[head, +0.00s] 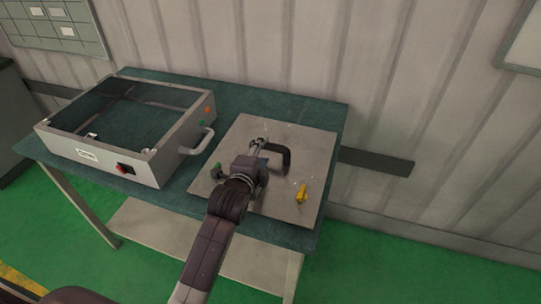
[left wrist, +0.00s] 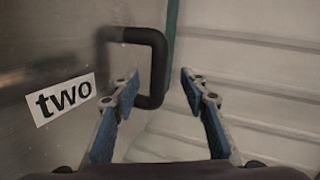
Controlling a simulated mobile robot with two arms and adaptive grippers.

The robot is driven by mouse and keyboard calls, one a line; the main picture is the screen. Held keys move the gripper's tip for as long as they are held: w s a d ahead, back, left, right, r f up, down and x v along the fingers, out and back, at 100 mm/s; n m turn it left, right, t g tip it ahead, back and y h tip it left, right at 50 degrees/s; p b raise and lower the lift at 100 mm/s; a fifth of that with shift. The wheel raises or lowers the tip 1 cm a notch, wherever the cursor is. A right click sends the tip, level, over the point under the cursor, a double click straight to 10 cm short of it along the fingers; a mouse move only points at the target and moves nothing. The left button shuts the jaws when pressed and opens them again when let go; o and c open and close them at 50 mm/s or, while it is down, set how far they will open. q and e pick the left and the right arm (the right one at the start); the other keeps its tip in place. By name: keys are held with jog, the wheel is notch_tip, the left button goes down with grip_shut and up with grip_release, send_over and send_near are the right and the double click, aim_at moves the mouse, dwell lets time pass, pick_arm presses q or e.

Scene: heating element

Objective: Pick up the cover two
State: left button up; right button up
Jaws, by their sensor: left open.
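Cover two is a flat grey metal plate (head: 245,130) lying on the right part of the green-topped table. It has a black handle (head: 287,158) and, in the left wrist view, a white label reading "two" (left wrist: 60,98). My left gripper (head: 264,146) is over the plate, beside the handle. In the left wrist view my left gripper (left wrist: 160,88) is open, with blue-padded fingers. The black handle (left wrist: 157,50) appears between the fingertips, its lower end close to the left finger. I cannot tell whether they touch. My right gripper is not in view.
A grey open-topped casing (head: 95,163) with a red switch (head: 124,169) and a side handle (head: 201,141) stands on the table's left. A corrugated wall (head: 300,60) stands behind the table.

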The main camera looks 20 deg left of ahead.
aim_at(269, 148)
pick_arm(q)
jog(key=shift+w, duration=0.1)
jog(key=shift+w+d+f, duration=0.1)
jog(key=shift+w, duration=0.2)
jog(key=x, duration=0.2)
jog(key=p+x, duration=0.1)
jog(key=shift+w+d+f, duration=0.15)
jog(key=shift+w+d, duration=0.05)
jog(key=shift+d, duration=0.1)
jog(key=shift+w+f, duration=0.25)
jog(key=shift+w, duration=0.35)
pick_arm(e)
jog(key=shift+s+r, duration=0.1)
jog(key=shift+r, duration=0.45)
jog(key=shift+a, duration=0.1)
pick_arm(q)
grip_shut()
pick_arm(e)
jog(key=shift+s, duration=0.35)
pick_arm(q)
jog(key=shift+r, duration=0.2)
